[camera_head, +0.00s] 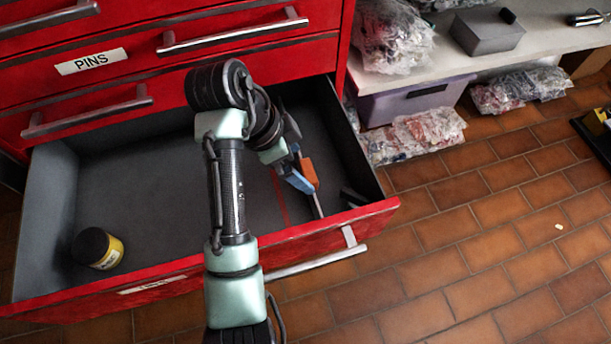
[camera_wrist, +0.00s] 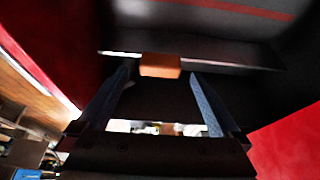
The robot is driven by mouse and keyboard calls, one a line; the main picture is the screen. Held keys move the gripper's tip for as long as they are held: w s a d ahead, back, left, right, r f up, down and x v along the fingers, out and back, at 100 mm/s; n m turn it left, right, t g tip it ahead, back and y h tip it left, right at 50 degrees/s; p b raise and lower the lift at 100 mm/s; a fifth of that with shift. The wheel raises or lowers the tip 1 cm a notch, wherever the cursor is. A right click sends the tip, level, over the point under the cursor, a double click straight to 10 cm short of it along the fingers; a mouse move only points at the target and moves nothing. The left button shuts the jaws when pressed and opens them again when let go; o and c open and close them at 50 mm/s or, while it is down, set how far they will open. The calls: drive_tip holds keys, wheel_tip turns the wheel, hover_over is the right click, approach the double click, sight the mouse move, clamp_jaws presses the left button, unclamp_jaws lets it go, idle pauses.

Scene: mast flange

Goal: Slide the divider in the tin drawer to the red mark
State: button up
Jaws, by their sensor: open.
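The tin drawer (camera_head: 150,160) is pulled open, with a dark grey floor. The divider (camera_head: 318,206) stands in its right part, mostly hidden by my arm; its edge (camera_wrist: 230,58) also crosses the wrist view. An orange block (camera_head: 308,172) sits on the divider and shows in the wrist view (camera_wrist: 160,67). The red mark (camera_head: 280,200) is a thin line on the drawer floor, left of the divider; a red line (camera_wrist: 235,9) shows atop the wrist view. My gripper (camera_wrist: 160,76) is open, its blue fingers spread either side of the orange block, with gaps.
A small dark item (camera_head: 353,197) lies right of the divider. The red drawer front (camera_head: 370,215) and the side walls bound the space. Left of the red mark, the floor is largely clear.

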sight(306, 171)
drive_tip(key=b+x, duration=0.1)
drive_tip(key=x, duration=0.3)
drive_tip(key=shift+b, duration=0.35)
drive_tip(key=shift+c, duration=0.3)
clamp_jaws()
